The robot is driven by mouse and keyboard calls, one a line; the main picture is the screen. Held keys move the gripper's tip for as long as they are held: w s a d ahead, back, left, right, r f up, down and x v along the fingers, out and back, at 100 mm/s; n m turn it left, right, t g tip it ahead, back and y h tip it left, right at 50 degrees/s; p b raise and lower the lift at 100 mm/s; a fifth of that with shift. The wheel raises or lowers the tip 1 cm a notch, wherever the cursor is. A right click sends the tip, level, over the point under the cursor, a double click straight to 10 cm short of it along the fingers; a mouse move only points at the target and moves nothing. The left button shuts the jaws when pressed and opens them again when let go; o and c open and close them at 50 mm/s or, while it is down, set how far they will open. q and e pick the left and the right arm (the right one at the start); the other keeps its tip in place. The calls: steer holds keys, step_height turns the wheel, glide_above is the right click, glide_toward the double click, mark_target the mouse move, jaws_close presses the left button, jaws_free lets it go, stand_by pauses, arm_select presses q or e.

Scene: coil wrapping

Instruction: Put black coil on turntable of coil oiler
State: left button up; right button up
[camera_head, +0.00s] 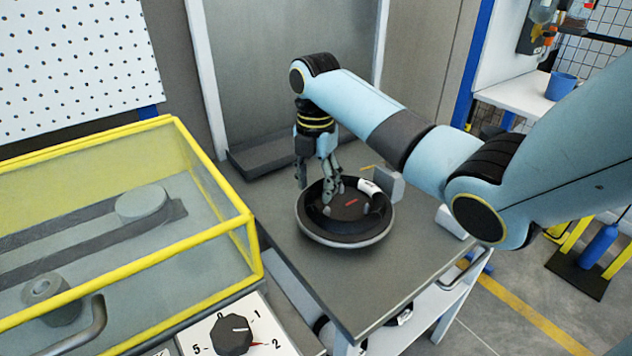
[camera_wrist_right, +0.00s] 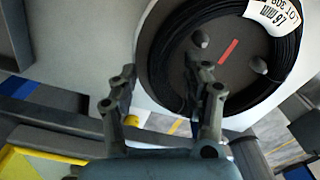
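The black coil (camera_head: 378,212) lies flat on the round turntable (camera_head: 345,241) of the coil oiler. It has a white label. In the right wrist view, the coil (camera_wrist_right: 156,70) rings the dark centre plate, which has a red mark and grey pegs. The turntable's pale rim (camera_wrist_right: 121,40) shows outside the coil. My right gripper (camera_head: 315,188) points down at the turntable's left side. In the right wrist view, its fingers (camera_wrist_right: 166,88) are spread apart, one over the coil's inner side and one outside its edge. No firm grip on the coil shows. My left gripper is out of view.
The turntable stands on a grey table (camera_head: 290,262). A yellow-framed clear case (camera_head: 215,245) is at the left, with a numbered dial (camera_head: 232,335) in front. A small grey box (camera_head: 388,184) stands behind the turntable. The table's front part is clear.

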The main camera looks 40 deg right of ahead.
step_height(320, 180, up, 9)
steer(key=shift+w+f, duration=0.15)
steer(key=shift+f, duration=0.05)
step_height(320, 180, up, 4)
steer(key=p, duration=0.2)
steer(key=shift+f+p, duration=0.25)
steer(key=shift+p, duration=0.05)
steer(key=shift+f, duration=0.1)
